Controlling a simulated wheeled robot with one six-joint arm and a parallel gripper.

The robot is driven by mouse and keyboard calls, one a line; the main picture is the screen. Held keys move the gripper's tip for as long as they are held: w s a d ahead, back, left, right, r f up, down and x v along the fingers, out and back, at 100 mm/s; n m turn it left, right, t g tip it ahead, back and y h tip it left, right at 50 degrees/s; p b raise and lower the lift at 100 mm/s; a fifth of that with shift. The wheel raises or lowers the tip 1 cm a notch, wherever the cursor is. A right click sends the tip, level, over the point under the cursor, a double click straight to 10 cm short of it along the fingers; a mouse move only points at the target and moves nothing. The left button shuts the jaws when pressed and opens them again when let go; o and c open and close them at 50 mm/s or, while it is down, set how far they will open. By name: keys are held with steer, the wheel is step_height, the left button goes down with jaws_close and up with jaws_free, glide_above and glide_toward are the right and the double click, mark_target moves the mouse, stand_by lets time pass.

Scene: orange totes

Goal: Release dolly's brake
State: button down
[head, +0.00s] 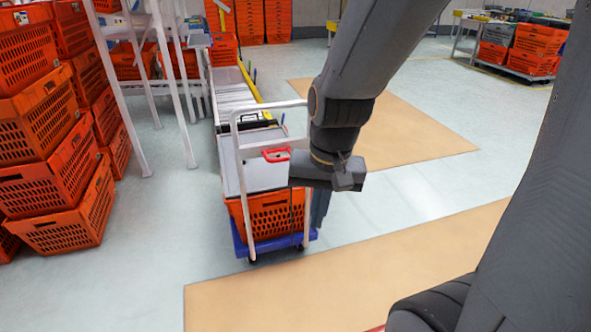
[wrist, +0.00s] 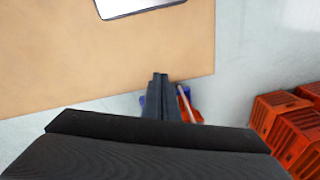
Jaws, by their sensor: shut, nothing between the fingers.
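The dolly has a blue base (head: 240,247) and a white tubular handle frame (head: 236,160). An orange tote (head: 272,212) sits on it. A red lever-like part (head: 275,154) is on the handle's crossbar; I cannot tell from its look whether it is the brake. My gripper (head: 320,222) points down in front of the dolly's right side in the head view, to the right of and lower than the red part. In the wrist view my gripper (wrist: 160,76) is shut and empty. There it hides most of the dolly; bits of blue base (wrist: 144,101) and white handle (wrist: 185,100) show beside it.
Stacked orange totes (head: 60,150) stand at the left. A white-legged rack (head: 165,85) and a conveyor (head: 235,95) with a yellow rail are behind the dolly. Open floor with tan patches (head: 340,265) lies in front and to the right.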

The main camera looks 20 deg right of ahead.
steer(key=w+f+m+t+b, duration=0.3)
steer(key=w+f+m+b, duration=0.1)
steer(key=w+m+b, duration=0.6)
steer(key=w+d+f+m+t+b, duration=0.1)
steer(key=w+f+m+t+b, duration=0.3)
steer(key=w+m+b, duration=0.6)
steer(key=w+f+m+t+b, duration=0.2)
steer(key=w+f+m+b, duration=0.3)
steer(key=w+m+b, duration=0.45)
steer(key=shift+w+d+r+m+h+p, duration=0.15)
steer(key=shift+r+m+p, duration=0.25)
steer(key=shift+r+p, duration=0.45)
steer(key=shift+w+a+r+m+h+p, duration=0.1)
steer(key=shift+w+r+m+p, duration=0.35)
steer(key=shift+p, duration=0.65)
steer(key=shift+w+d+r+m+h+p, duration=0.1)
steer(key=shift+r+m+p, duration=0.3)
steer(key=shift+r+p, duration=0.5)
steer(key=shift+r+g+p, duration=0.3)
steer(key=shift+g+p, duration=0.1)
steer(key=shift+p, duration=1.2)
